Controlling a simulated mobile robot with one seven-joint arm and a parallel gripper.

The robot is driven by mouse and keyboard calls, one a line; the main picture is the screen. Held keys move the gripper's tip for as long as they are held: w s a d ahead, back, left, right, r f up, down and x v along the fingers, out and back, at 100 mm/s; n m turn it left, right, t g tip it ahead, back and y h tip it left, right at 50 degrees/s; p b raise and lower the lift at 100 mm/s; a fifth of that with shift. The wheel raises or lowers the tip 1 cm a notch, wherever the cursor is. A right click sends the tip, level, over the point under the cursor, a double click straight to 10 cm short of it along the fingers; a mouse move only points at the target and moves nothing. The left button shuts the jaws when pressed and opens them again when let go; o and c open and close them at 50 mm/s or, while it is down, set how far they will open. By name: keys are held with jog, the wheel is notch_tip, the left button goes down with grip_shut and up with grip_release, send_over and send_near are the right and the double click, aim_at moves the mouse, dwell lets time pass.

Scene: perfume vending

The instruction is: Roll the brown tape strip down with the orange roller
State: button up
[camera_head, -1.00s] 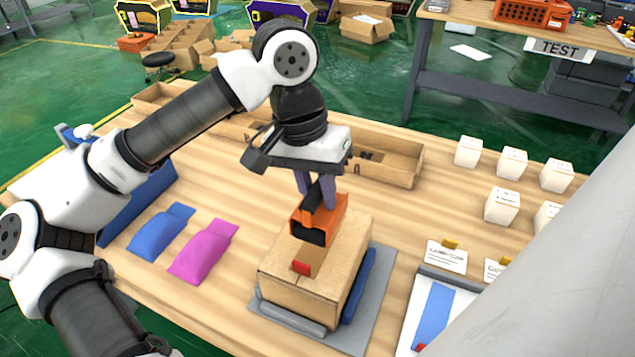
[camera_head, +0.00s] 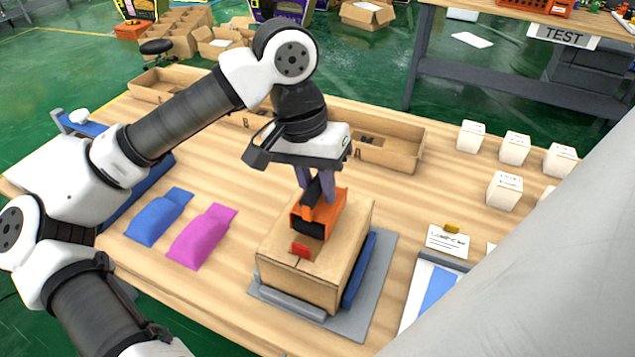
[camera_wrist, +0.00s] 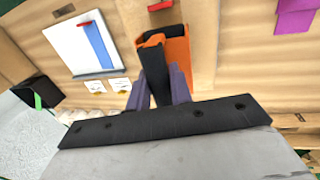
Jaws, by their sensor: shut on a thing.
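The orange roller (camera_head: 321,214) is held between the purple fingers of my gripper (camera_head: 318,188), which is shut on it. The roller is at the top of a cardboard box (camera_head: 313,292); I cannot tell whether it touches the box. The brown tape strip (camera_head: 306,245) runs along the box top below and in front of the roller, with a red tab (camera_head: 300,251) at its near end. Part of the strip is hidden by the roller. The wrist view shows the roller (camera_wrist: 177,62) between the fingers (camera_wrist: 158,92), with the red tab (camera_wrist: 160,6) at the top edge.
The box sits on a grey fixture (camera_head: 376,301) with a blue side bar (camera_head: 358,271). Blue (camera_head: 158,217) and magenta (camera_head: 203,237) pouches lie to the left. Open cardboard trays (camera_head: 387,149) line the back. Several white boxes (camera_head: 470,137) stand at the right. A white tray (camera_head: 414,305) is at front right.

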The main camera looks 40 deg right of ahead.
jog(key=shift+f+b, duration=0.65)
jog(key=shift+b, duration=0.2)
dwell(0.3)
